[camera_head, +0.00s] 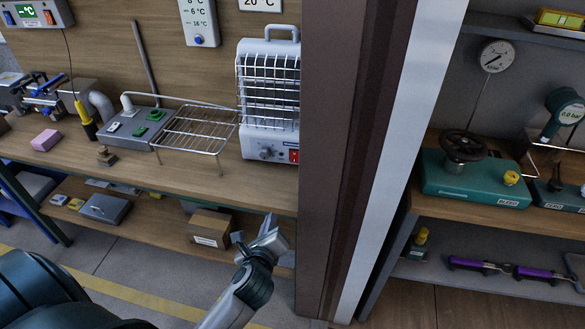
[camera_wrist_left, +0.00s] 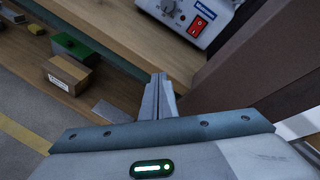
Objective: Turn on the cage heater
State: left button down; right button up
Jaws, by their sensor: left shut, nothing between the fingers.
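The cage heater (camera_head: 270,97) is a white box with a wire cage front and a top handle. It stands on the wooden bench, close against the dark pillar. Its red rocker switch (camera_head: 294,156) is at the lower right of its front, beside a round knob (camera_head: 266,152). The switch also shows in the left wrist view (camera_wrist_left: 198,26), with the knob (camera_wrist_left: 168,6) to its left. My left gripper (camera_head: 268,222) is shut and empty, below and in front of the bench edge, apart from the heater. In the wrist view its fingers (camera_wrist_left: 158,82) point toward the heater's base. My right gripper is not in view.
The brown pillar (camera_head: 335,150) stands right of the heater. A wire rack (camera_head: 195,130) is to its left on the bench. A cardboard box (camera_head: 209,228) sits on the lower shelf. A teal valve block (camera_head: 470,182) is on the right bench.

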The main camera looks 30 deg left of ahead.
aim_at(294, 161)
pick_arm(q)
jog(key=w+d+r+m+t, duration=0.1)
jog(key=w+r+m+t, duration=0.2)
jog(key=w+m, duration=0.3)
jog(key=shift+d+r+m, duration=0.15)
jog(key=shift+r+m, duration=0.5)
jog(key=shift+m, duration=0.65)
jog(key=shift+w, duration=0.1)
